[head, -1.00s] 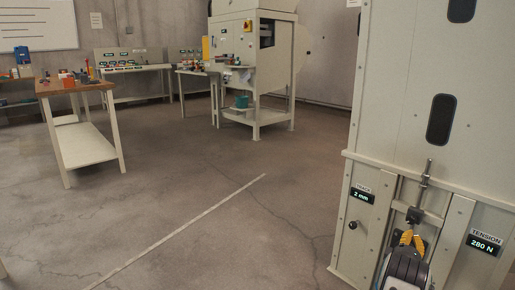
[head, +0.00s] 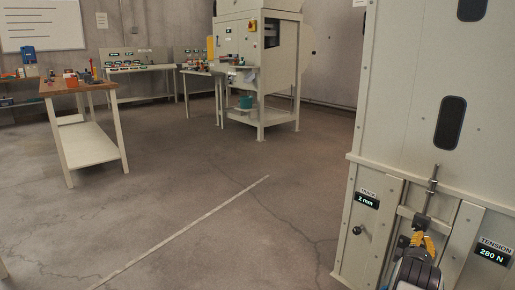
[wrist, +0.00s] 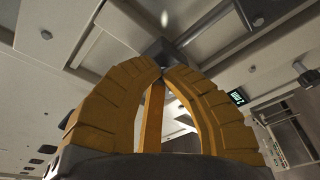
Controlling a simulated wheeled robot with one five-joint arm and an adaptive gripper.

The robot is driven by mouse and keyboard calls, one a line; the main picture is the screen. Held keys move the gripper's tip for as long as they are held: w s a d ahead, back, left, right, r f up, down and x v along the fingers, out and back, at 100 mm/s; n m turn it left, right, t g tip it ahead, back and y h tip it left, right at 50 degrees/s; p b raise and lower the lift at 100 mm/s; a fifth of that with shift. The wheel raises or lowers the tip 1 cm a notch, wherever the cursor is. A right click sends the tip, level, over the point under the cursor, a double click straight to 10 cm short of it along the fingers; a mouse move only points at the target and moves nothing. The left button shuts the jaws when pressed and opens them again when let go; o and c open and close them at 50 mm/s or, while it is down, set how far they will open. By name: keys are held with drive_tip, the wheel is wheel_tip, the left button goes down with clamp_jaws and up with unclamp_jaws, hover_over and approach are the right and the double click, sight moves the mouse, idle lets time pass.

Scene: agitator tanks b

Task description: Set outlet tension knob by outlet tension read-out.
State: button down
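A light grey machine (head: 415,160) stands at the right in the head view. Its TENSION read-out (head: 493,254) shows 280 N; this is 280 N in lit digits on a black display. A vertical metal rod (head: 431,188) runs down to a dark block (head: 421,221), which I take for the tension knob. My gripper (head: 424,238) has yellow fingers just below this block. In the wrist view the fingertips (wrist: 163,70) come close together at the lower corner of the dark block (wrist: 162,50). I cannot tell whether they grip it.
A TRACK read-out (head: 367,200) shows 2 mm, with a small black ball handle (head: 357,230) below it. A lit display (wrist: 237,97) shows in the wrist view. A wooden-topped bench (head: 82,87) and another machine (head: 257,65) stand farther back. The floor between is clear.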

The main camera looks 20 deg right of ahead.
drive_tip(key=shift+w+d, duration=0.15)
drive_tip(key=shift+d, duration=0.35)
drive_tip(key=shift+w+r, duration=0.25)
drive_tip(key=shift+r, duration=0.05)
idle(0.7)
drive_tip(key=shift+s+f, duration=0.3)
drive_tip(key=shift+s, duration=0.05)
idle(0.3)
drive_tip(key=shift+s, duration=0.1)
